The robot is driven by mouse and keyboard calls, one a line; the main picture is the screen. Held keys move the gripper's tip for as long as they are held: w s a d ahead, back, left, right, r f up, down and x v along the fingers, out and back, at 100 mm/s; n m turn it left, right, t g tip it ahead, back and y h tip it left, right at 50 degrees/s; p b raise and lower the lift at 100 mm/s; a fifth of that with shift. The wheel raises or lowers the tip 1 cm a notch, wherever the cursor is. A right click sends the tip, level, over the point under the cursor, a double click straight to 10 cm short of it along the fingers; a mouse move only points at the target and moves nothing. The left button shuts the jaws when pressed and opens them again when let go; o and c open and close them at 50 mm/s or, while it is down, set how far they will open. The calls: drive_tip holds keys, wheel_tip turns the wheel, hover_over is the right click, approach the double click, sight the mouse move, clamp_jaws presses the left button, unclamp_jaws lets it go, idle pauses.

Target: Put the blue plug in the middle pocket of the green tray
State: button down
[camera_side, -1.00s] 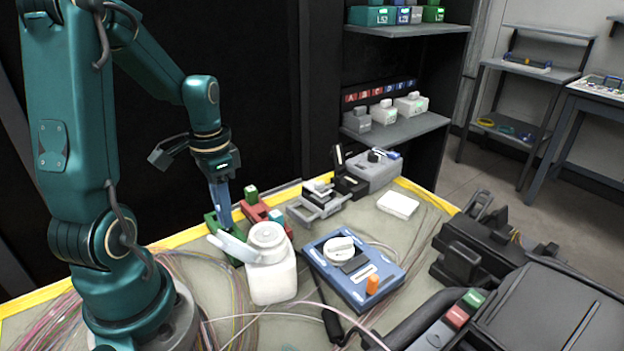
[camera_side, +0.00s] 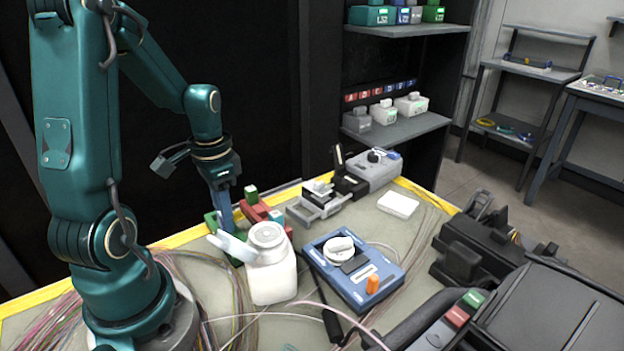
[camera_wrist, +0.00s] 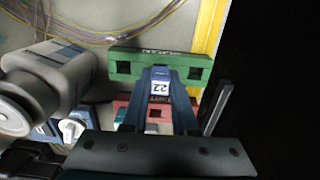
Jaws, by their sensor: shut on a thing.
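The blue plug (camera_wrist: 160,88), with a white number label on top, is between the fingers of my gripper (camera_wrist: 161,80) in the wrist view. My gripper is shut on it and points down. The green tray (camera_wrist: 155,56) lies just beyond the plug, with an empty-looking dark pocket showing on each side. The plug and fingers cover the tray's middle, so I cannot tell whether the plug is inside the middle pocket or above it. In the side view the gripper (camera_side: 225,222) is down at the green tray (camera_side: 210,222), which is mostly hidden by fingers and a white bottle.
The white bottle (camera_side: 270,270) with a spout stands close in front of the green tray. A red tray (camera_side: 256,212) holding green and teal plugs lies right beside it. A blue device (camera_side: 352,270) sits farther right. Loose fibers lie at the left.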

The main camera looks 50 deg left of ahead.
drive_tip(key=shift+f, duration=0.4)
idle(0.4)
drive_tip(key=c, duration=0.6)
unclamp_jaws()
drive_tip(key=shift+r, duration=3.05)
